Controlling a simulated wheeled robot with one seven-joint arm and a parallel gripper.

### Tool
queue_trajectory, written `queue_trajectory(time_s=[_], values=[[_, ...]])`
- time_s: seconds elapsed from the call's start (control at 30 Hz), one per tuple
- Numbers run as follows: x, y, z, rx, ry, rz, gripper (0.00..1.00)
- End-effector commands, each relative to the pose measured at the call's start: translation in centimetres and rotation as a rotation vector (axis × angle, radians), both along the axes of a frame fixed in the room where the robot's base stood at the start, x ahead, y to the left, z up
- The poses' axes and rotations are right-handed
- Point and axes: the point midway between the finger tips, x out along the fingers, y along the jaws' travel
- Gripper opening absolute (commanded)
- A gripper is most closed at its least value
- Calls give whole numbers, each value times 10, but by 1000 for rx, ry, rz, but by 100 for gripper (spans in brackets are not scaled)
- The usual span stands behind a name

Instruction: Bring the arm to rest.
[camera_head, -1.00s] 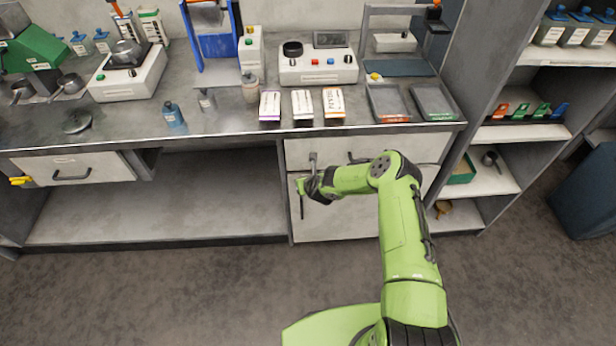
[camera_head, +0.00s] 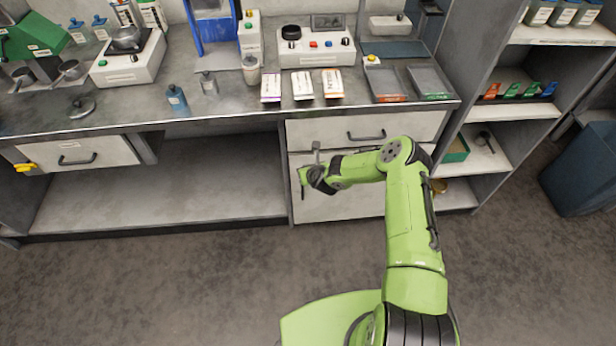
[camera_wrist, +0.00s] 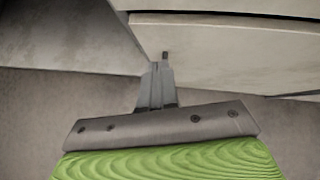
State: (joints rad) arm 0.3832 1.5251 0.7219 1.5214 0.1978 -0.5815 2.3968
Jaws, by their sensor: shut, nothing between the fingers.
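My green arm reaches forward in the head view, bent at the elbow, with my gripper (camera_head: 304,182) in front of the drawer cabinet (camera_head: 345,203) below the bench. The gripper is small and partly hidden by its own wrist there. In the wrist view my gripper (camera_wrist: 157,85) shows as closed narrow grey fingers, with nothing held. Behind the fingers are a pale drawer front (camera_wrist: 230,50) and the floor. I cannot tell exactly how far the fingertips are from the drawer front.
The bench (camera_head: 235,112) carries three small boxes (camera_head: 302,86), two bottles and two trays (camera_head: 429,82). An open shelf space (camera_head: 215,180) lies left of the cabinet. A shelving unit (camera_head: 525,112) stands at right, with a dark blue bin (camera_head: 580,170) beyond it. The floor in front is clear.

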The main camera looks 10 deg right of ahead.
Motion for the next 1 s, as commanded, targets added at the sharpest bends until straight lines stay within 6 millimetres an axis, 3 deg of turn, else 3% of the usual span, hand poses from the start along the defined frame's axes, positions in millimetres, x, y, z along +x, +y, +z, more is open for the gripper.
queue_trajectory(time_s=[0.4,0.77,0.87,1.0], values=[[-55,3,49,0,6,1,0],[-58,3,52,-11,4,12,0],[-53,3,76,-115,-12,136,0],[-57,1,145,-447,-32,507,0]])
